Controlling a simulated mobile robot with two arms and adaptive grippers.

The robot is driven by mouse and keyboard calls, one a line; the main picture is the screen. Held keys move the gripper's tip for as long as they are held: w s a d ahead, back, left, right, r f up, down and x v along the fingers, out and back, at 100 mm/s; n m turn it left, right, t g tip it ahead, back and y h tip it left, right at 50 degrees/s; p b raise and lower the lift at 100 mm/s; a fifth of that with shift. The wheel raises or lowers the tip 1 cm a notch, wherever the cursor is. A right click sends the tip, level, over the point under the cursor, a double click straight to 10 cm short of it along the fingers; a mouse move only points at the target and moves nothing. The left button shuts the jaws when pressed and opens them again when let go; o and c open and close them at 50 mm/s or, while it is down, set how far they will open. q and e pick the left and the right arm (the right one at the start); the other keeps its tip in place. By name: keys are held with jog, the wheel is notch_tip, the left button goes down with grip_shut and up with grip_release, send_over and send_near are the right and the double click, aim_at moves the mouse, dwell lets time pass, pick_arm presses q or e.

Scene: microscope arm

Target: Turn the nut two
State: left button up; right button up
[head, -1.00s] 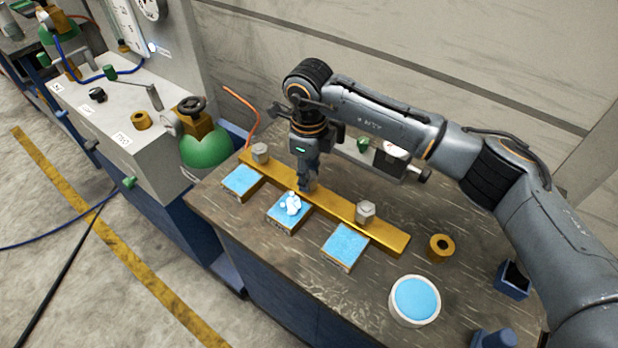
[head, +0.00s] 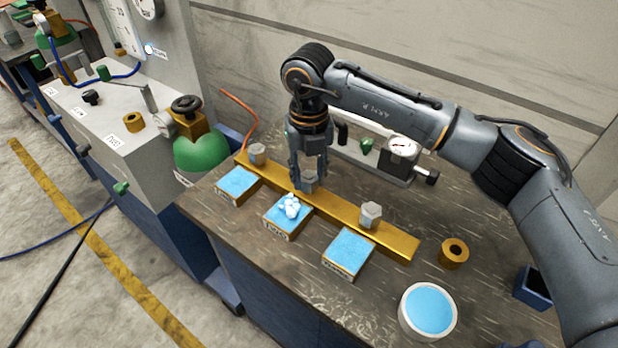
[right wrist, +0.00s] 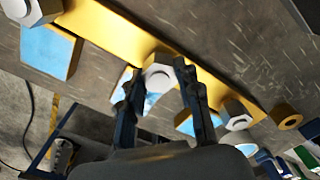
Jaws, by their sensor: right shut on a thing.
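Three grey hex nuts stand in a row on a long brass bar (head: 340,212). The middle nut (head: 310,182) is between the fingers of my right gripper (head: 309,178), which points down and is shut on it. In the right wrist view the middle nut (right wrist: 160,74) shows between the two dark fingertips (right wrist: 156,72). The far-left nut (head: 257,153) and the near-right nut (head: 370,214) stand free. My left gripper is not in view.
Blue-topped blocks stand along the bar; the middle block (head: 284,226) bears white lumps. A brass ring (head: 454,253), a white dish with blue filling (head: 430,309) and a dark blue box (head: 533,288) are at right. A gauge device (head: 402,158) stands behind the arm.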

aim_at(309, 176)
jog(key=shift+m+b, duration=0.75)
jog(key=shift+m, duration=1.15)
jog(key=o, duration=1.2)
jog(key=shift+c, duration=0.2)
notch_tip(309, 176, up, 12)
